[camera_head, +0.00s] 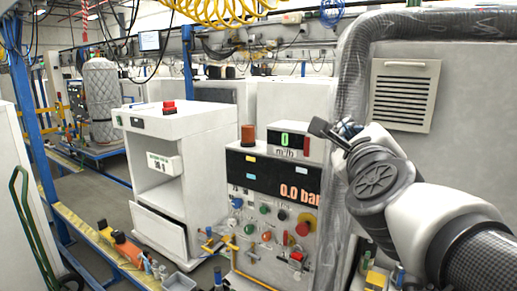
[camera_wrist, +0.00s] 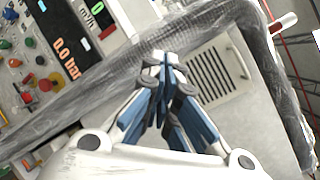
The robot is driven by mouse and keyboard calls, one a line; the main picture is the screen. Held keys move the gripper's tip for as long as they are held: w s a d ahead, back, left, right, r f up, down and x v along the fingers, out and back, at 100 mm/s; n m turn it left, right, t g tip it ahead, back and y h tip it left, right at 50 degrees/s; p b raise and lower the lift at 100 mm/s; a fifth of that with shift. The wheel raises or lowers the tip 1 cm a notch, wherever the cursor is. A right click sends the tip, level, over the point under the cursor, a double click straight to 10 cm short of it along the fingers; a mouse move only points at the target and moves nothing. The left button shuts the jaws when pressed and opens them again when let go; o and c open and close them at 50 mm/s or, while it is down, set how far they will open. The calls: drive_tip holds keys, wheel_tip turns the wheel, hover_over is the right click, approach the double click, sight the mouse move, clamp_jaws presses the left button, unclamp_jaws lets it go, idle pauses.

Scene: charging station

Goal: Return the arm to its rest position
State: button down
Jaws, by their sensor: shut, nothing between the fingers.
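My gripper (camera_head: 333,131) is at the end of my raised arm, which comes in from the right side of the head view. It is in front of the big grey cabinet (camera_head: 375,155), a little left of its vent grille (camera_head: 404,95). In the wrist view my gripper (camera_wrist: 165,62) points away from the camera, with its fingers brought together at the tips. It is shut and holds nothing. The cabinet face and the vent grille (camera_wrist: 212,75) lie behind the fingers there.
A control panel (camera_head: 270,213) with a "0.0 bar" display, knobs and a red button stands left of my gripper. A white open-fronted machine (camera_head: 178,150) stands farther left. A yellow coiled hose (camera_head: 220,12) hangs above. A padded edge (camera_head: 347,110) runs along the cabinet.

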drive_tip(key=s+a+f+n+g+y+b, duration=0.2)
drive_tip(key=s+a+f+n, duration=0.1)
drive_tip(key=f+n, duration=0.4)
drive_tip(key=s+a+f+n+g+y+b, duration=0.25)
drive_tip(key=s+f+n, duration=0.2)
drive_tip(key=f, duration=0.45)
drive_tip(key=s+a+f+n+g+y+b, duration=0.1)
drive_tip(key=s+a+f+n+g+b, duration=0.15)
drive_tip(key=f+n, duration=0.45)
drive_tip(key=s+d+f+n+g+h+b, duration=0.1)
drive_tip(key=s+f+n+g+b, duration=0.1)
drive_tip(key=s+f+n, duration=0.3)
drive_tip(key=s+d+f+n+g+b, duration=0.2)
drive_tip(key=s+f+n+g, duration=0.2)
drive_tip(key=s+f, duration=0.8)
wheel_tip(320, 180, down, 5)
drive_tip(key=shift+d+r+n+h+b, duration=0.15)
drive_tip(key=shift+n+h+b, duration=0.2)
drive_tip(key=shift+n, duration=0.7)
